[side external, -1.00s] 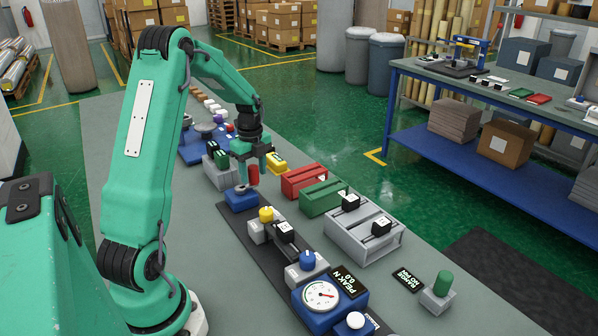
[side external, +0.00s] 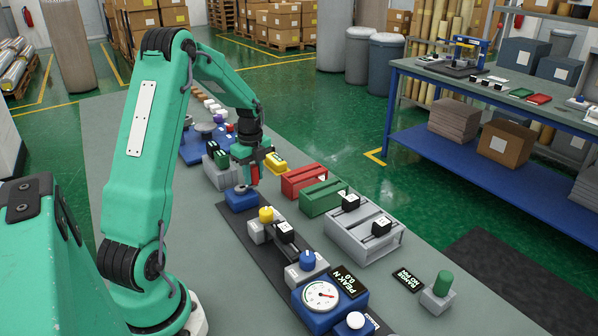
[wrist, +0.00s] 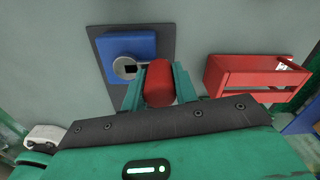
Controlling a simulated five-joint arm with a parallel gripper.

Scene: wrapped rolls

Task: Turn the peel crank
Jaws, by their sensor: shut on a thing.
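The peel crank is a blue block (side external: 241,199) with a grey hub and a red upright handle (side external: 255,174). In the wrist view the blue block (wrist: 118,45) is just beyond my fingers, and a short grey arm runs from the hub (wrist: 125,68) towards the red handle (wrist: 159,84). My gripper (side external: 253,163) is shut on the red handle, with one green finger on each side in the wrist view (wrist: 159,75). The handle stands to the right of the hub there. Its lower end is partly hidden.
A red bin (side external: 303,180) and a green bin (side external: 322,197) stand right of the crank. A yellow knob (side external: 266,214), a blue knob (side external: 307,258) and a dial gauge (side external: 321,295) lie nearer the camera.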

